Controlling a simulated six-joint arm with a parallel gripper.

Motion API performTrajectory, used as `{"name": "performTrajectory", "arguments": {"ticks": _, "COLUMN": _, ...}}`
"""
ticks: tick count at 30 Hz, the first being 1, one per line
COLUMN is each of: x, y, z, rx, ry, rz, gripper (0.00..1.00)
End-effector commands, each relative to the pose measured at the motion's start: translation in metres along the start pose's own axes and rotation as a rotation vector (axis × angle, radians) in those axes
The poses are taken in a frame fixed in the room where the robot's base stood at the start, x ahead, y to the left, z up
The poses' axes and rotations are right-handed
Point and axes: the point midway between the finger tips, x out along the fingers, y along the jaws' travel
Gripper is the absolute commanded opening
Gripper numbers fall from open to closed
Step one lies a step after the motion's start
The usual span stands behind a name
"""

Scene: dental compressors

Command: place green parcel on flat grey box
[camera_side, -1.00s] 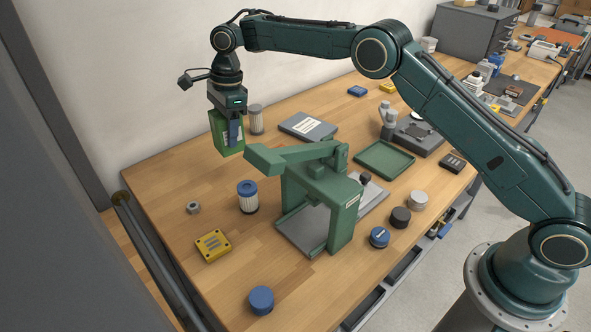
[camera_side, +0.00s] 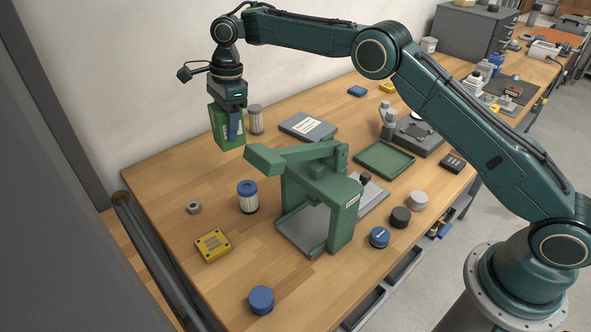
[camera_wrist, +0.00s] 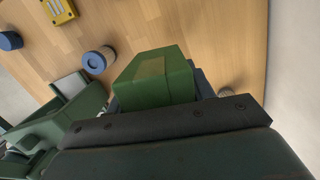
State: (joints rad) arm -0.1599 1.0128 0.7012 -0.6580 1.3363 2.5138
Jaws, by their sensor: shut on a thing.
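The green parcel (camera_side: 222,128) is a box held upright in my gripper (camera_side: 234,128), which is shut on it. The parcel hangs above the back left of the wooden bench; the exact gap below it is hard to judge. In the wrist view the parcel (camera_wrist: 158,80) fills the middle, with a tan strip on its face. The flat grey box (camera_side: 308,128) lies on the bench to the right of the gripper, with a white label on top. Nothing rests on it. I cannot make it out in the wrist view.
A green press-like fixture (camera_side: 325,195) stands in front of the grey box. A white filter cylinder (camera_side: 256,119) stands just right of the parcel, and a blue-topped one (camera_side: 247,196) is nearer. A green tray (camera_side: 384,159) lies right of the box.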

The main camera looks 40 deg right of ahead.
Motion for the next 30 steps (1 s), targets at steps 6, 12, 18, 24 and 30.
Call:
{"name": "performTrajectory", "arguments": {"ticks": 6, "x": -0.005, "y": -0.006, "z": -0.023, "rx": 0.056, "ry": -0.006, "rz": -0.006, "gripper": 0.26}}
{"name": "performTrajectory", "arguments": {"ticks": 12, "x": -0.015, "y": -0.016, "z": -0.075, "rx": 0.180, "ry": -0.015, "rz": -0.020, "gripper": 0.26}}
{"name": "performTrajectory", "arguments": {"ticks": 18, "x": -0.027, "y": -0.020, "z": -0.147, "rx": 0.348, "ry": -0.020, "rz": -0.044, "gripper": 0.26}}
{"name": "performTrajectory", "arguments": {"ticks": 24, "x": -0.036, "y": -0.014, "z": -0.218, "rx": 0.506, "ry": -0.015, "rz": -0.071, "gripper": 0.26}}
{"name": "performTrajectory", "arguments": {"ticks": 30, "x": -0.042, "y": -0.004, "z": -0.263, "rx": 0.606, "ry": -0.005, "rz": -0.089, "gripper": 0.26}}
